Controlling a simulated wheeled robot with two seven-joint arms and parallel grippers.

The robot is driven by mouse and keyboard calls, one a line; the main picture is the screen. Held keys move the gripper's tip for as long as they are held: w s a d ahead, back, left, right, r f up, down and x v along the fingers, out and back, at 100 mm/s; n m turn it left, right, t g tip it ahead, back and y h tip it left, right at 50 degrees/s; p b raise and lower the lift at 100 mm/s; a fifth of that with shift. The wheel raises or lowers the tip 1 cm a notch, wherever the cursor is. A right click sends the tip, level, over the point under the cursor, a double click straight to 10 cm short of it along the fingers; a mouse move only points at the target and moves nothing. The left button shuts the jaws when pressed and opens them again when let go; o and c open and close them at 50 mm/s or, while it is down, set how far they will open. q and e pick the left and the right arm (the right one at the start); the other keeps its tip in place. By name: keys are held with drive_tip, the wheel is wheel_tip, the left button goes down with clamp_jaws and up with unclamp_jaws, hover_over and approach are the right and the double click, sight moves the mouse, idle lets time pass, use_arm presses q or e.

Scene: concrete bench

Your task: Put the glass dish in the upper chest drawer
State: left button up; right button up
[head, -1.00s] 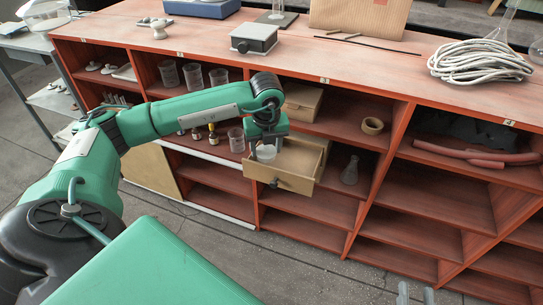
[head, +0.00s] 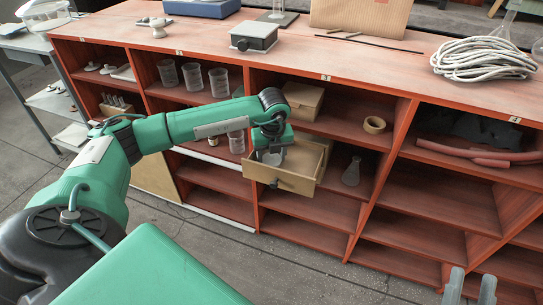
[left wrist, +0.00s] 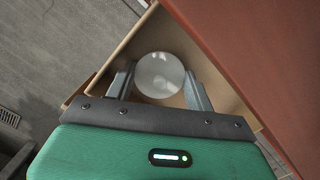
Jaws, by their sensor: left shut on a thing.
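The glass dish (left wrist: 160,75) is a round, clear, whitish dish between the two fingers of my left gripper (left wrist: 160,90) in the left wrist view. In the head view the left gripper (head: 270,154) points down into the open wooden drawer (head: 292,181), shut on the dish, which is mostly hidden by the fingers and drawer front. The drawer walls surround the dish in the left wrist view (left wrist: 115,58). I cannot tell whether the dish touches the drawer floor. My right gripper (head: 472,284) is at the bottom right edge, its fingers apart and empty.
The drawer sticks out of a red shelf unit (head: 330,205). A closed wooden box (head: 302,100), a tape roll (head: 374,125) and a flask (head: 351,172) are close by. Glass beakers (head: 193,76) stand to the left. The floor in front is clear.

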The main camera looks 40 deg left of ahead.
sight(272, 161)
use_arm(q)
drive_tip(key=shift+f, duration=0.15)
drive_tip(key=o, duration=0.7)
use_arm(e)
drive_tip(key=shift+s+r, duration=0.1)
drive_tip(key=shift+r, duration=0.2)
use_arm(q)
drive_tip(key=r, duration=0.2)
drive_tip(key=r+p, duration=0.1)
drive_tip(key=r, duration=0.4)
drive_tip(key=shift+s+d+r+p, duration=0.3)
drive_tip(key=shift+s+r+p, duration=0.05)
drive_tip(key=shift+r+p, duration=0.05)
use_arm(e)
wheel_tip(272, 161, down, 8)
drive_tip(key=a+g, duration=0.2)
drive_tip(key=g, duration=0.2)
drive_tip(key=shift+w+a+g, duration=0.15)
drive_tip(key=shift+w+g, duration=0.1)
drive_tip(key=shift+g, duration=0.05)
drive_tip(key=shift+r, duration=0.1)
